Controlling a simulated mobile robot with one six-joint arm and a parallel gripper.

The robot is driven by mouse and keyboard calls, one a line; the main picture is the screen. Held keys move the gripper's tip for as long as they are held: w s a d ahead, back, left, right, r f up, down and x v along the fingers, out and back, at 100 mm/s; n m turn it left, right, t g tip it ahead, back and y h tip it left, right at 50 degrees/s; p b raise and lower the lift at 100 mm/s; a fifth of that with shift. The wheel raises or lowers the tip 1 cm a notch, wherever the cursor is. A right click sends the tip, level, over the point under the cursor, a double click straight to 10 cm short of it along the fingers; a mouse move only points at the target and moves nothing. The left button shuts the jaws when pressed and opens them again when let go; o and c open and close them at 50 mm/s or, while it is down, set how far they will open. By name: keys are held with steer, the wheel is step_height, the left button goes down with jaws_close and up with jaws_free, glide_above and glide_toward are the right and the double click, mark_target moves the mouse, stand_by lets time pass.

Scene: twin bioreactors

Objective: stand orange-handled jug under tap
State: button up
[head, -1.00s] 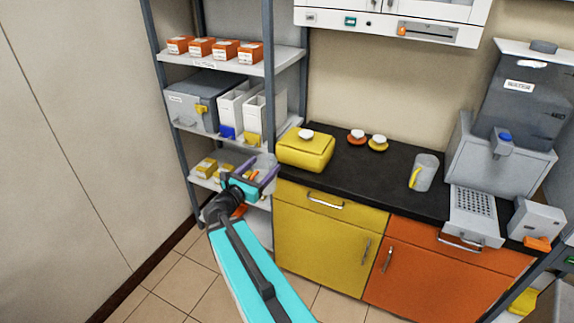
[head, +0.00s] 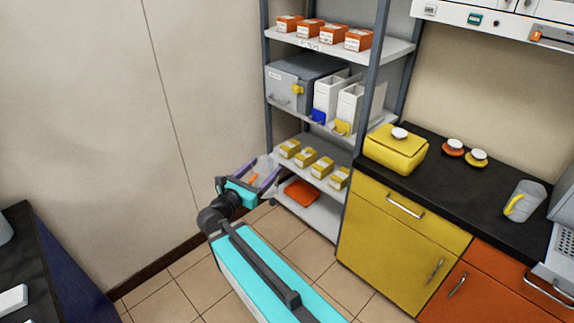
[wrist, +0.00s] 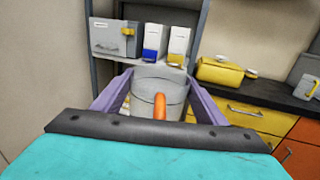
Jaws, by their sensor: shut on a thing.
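My gripper (head: 258,178) is shut on the orange-handled jug (wrist: 147,88), a clear grey jug with its orange handle facing the wrist camera. The jug is upright between the purple fingers in the wrist view. In the head view the jug (head: 266,172) is small and partly hidden by the gripper, held in front of the shelf rack, clear of any surface. The tap is not in view; only the edge of a grey unit (head: 566,262) shows at the far right.
A shelf rack (head: 376,95) with boxes stands beyond the gripper. A yellow-handled jug (head: 525,202), a yellow box (head: 395,152) and two small lidded items stand on the black counter (head: 440,190). A dark bench (head: 50,262) is at lower left. Floor between is free.

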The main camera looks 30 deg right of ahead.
steer(key=a+n+t+y, duration=0.1)
steer(key=a+t, duration=0.1)
steer(key=a, duration=1.3)
steer(key=shift+f+n+y+b, duration=0.4)
steer(key=shift+f, duration=0.05)
steer(key=shift+s, duration=0.15)
